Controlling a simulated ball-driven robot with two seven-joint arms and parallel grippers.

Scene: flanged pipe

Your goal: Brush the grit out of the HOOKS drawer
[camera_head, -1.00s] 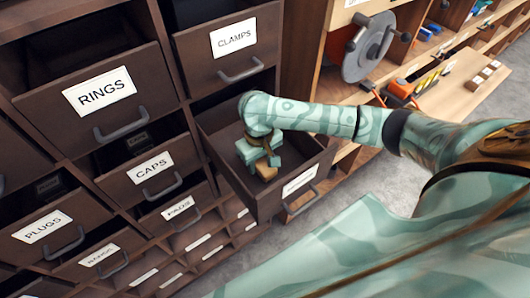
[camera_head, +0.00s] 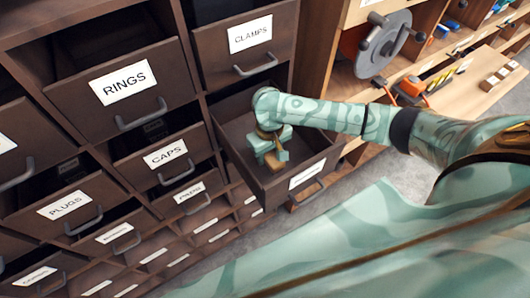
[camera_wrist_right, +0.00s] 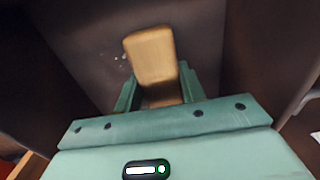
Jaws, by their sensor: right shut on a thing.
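The pulled-out drawer (camera_head: 235,130) stands open below the CLAMPS drawer; the label on its front (camera_head: 307,174) is too small to read. My right gripper (camera_head: 275,157) is inside it, pointing down, shut on a brush. The brush's tan wooden block shows at the jaws in the right wrist view (camera_wrist_right: 152,55); its bristles cannot be made out. A few pale specks of grit (camera_wrist_right: 123,57) lie on the dark drawer floor just left of the brush. My forearm and gripper hide part of the drawer's inside. My left gripper is in neither view.
Drawers labelled RINGS (camera_head: 125,85), CAPS (camera_head: 168,158) and PLUGS (camera_head: 65,205) stand partly open at left. The CLAMPS drawer (camera_head: 250,40) is above. Wooden shelves with a grey reel (camera_head: 383,45) and tools are at right. Grey floor shows below.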

